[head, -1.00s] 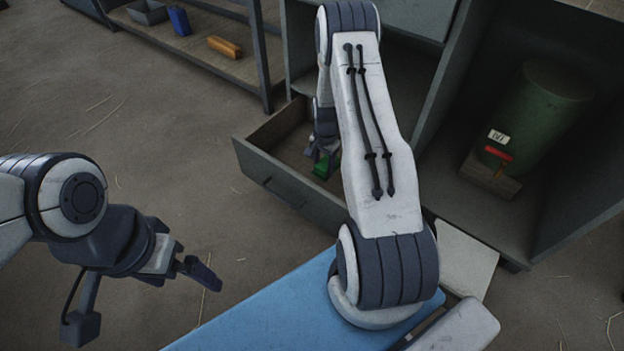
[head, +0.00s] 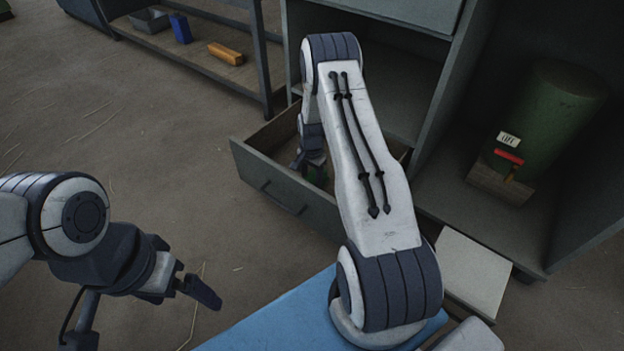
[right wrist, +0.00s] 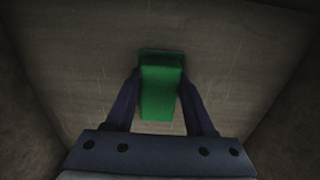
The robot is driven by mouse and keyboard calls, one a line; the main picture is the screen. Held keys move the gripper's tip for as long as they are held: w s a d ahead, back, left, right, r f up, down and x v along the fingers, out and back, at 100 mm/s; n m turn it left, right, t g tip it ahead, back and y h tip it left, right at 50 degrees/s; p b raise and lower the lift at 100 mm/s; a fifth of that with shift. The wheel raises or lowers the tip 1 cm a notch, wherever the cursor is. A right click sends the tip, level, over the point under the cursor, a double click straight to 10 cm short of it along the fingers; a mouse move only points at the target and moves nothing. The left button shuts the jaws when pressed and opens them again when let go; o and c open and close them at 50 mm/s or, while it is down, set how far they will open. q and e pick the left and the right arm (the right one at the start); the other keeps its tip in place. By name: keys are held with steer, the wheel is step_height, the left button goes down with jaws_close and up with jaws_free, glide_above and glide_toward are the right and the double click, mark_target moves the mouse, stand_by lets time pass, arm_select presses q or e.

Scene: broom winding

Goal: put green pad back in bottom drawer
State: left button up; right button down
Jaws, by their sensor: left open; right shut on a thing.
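The green pad (right wrist: 160,88) is between the two fingers of my right gripper (right wrist: 160,90) in the right wrist view, with the drawer floor behind it. In the head view a bit of the green pad (head: 317,175) shows low inside the open bottom drawer (head: 285,198). My right gripper (head: 312,160) is shut on it there, partly hidden by the drawer and my arm. Whether the pad touches the drawer floor I cannot tell. My left gripper (head: 196,285) is open and empty, over the floor at the left.
A green cylinder (head: 550,115) with a label and a red tag sits on a block in the right compartment of the cabinet (head: 440,110). A shelf at the back left holds a grey tray (head: 150,20), a blue item (head: 180,28) and an orange block (head: 226,53). Floor left of the drawer is clear.

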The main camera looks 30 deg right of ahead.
mark_target(312, 178)
steer(key=shift+c, duration=1.3)
jaws_free()
steer(key=shift+f, duration=0.1)
step_height(312, 178, up, 12)
steer(key=f+p, duration=0.1)
steer(key=p, duration=0.6)
steer(key=s+a+r+n, duration=0.3)
steer(key=a+r+n, duration=0.2)
steer(key=a+r, duration=0.55)
steer(key=s+a+r+n, duration=0.3)
steer(key=a+r+n, duration=0.2)
steer(key=a+r, duration=0.55)
steer(key=s+a+r+n, duration=0.2)
steer(key=s+a+n, duration=0.1)
steer(key=s, duration=0.5)
steer(key=s+a+r+n, duration=0.2)
steer(key=s+a+n, duration=0.1)
steer(key=s, duration=0.4)
steer(key=s+a+r+n+y, duration=0.1)
steer(key=s+a+n, duration=0.3)
steer(key=s, duration=0.4)
steer(key=shift+s+r+n, duration=0.3)
steer(key=shift+r+n, duration=0.5)
steer(key=shift+r, duration=0.05)
steer(key=shift+p, duration=0.3)
